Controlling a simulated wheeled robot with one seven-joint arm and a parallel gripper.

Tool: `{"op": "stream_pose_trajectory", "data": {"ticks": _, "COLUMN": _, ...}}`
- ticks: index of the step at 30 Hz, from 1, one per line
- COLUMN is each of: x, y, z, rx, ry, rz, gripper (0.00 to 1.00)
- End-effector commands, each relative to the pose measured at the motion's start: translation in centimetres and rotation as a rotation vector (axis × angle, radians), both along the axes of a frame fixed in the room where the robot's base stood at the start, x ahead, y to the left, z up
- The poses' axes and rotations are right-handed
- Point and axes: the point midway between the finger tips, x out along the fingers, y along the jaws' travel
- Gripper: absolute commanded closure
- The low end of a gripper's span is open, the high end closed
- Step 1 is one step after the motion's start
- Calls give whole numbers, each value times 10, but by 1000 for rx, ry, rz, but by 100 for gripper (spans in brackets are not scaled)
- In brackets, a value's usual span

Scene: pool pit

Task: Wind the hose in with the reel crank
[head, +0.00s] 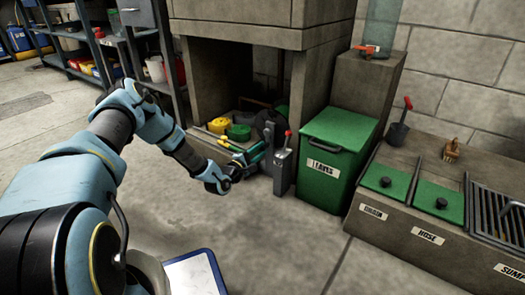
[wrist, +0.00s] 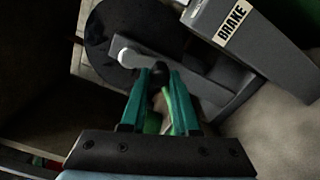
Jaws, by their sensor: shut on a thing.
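The reel (head: 268,122) is a dark round drum at the mouth of the concrete recess. In the wrist view its dark disc (wrist: 108,32) is at upper left, with a grey crank arm (wrist: 150,58) across it. My gripper (head: 262,153) is at the reel, left of the brake post. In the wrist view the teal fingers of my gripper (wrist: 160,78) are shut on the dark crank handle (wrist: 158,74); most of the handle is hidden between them. A green strip shows between the fingers; I cannot tell whether it is hose.
A grey brake post (head: 283,172) with a red-tipped lever stands right beside the reel; its BRAKE label (wrist: 231,25) shows in the wrist view. Right of it is a green bin (head: 335,165). Yellow and green coils (head: 238,132) lie in the recess.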

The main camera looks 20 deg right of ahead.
Motion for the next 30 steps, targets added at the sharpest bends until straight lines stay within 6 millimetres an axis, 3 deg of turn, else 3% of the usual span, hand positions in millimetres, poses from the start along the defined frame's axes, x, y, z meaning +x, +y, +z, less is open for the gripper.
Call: {"op": "stream_pose_trajectory", "data": {"ticks": 30, "x": 36, "y": 21, "z": 12, "rx": 472, "ry": -843, "rz": -2, "gripper": 100}}
